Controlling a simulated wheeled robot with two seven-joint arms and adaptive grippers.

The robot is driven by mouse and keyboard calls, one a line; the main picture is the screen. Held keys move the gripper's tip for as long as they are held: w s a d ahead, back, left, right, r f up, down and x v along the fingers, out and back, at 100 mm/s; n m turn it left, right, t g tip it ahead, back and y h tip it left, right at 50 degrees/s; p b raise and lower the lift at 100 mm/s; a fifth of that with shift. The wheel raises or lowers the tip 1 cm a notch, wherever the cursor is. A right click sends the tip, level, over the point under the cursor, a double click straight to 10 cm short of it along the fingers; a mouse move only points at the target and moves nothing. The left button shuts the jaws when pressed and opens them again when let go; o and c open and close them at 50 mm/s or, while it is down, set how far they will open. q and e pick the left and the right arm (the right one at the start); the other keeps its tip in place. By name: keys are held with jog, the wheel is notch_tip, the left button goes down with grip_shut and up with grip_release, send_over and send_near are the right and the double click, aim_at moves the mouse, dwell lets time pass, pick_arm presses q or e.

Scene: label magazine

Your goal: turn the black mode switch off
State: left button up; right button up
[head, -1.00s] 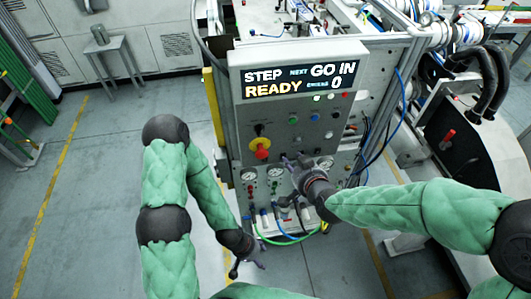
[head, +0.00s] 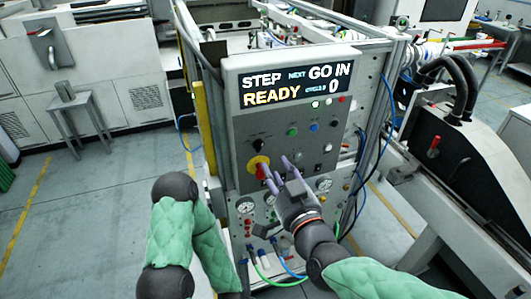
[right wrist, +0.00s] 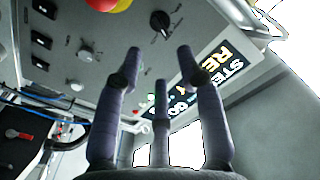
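The black mode switch (head: 258,145) is a round knob on the grey control panel (head: 240,124), just above the red and yellow mushroom button (head: 259,166). The switch also shows in the right wrist view (right wrist: 160,22), at top centre beyond the fingers; I cannot tell which setting it points to. My right gripper (head: 280,168) has its purple-grey fingers spread and empty, in front of the panel, below and right of the switch. In the right wrist view the gripper (right wrist: 158,58) touches nothing that I can see.
The display (head: 296,85) reads STEP READY. Green (head: 292,132) and blue (head: 314,126) buttons sit right of the switch. Gauges (head: 245,206) and hoses (head: 283,281) are below. A small grey table (head: 72,108) stands left, with clear floor between.

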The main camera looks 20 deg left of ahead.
aim_at(259, 145)
jog(key=x, duration=0.8)
jog(key=shift+w+a+f+b, duration=0.1)
jog(key=shift+w+a+b, duration=0.15)
jog(key=shift+b, duration=0.15)
grip_shut()
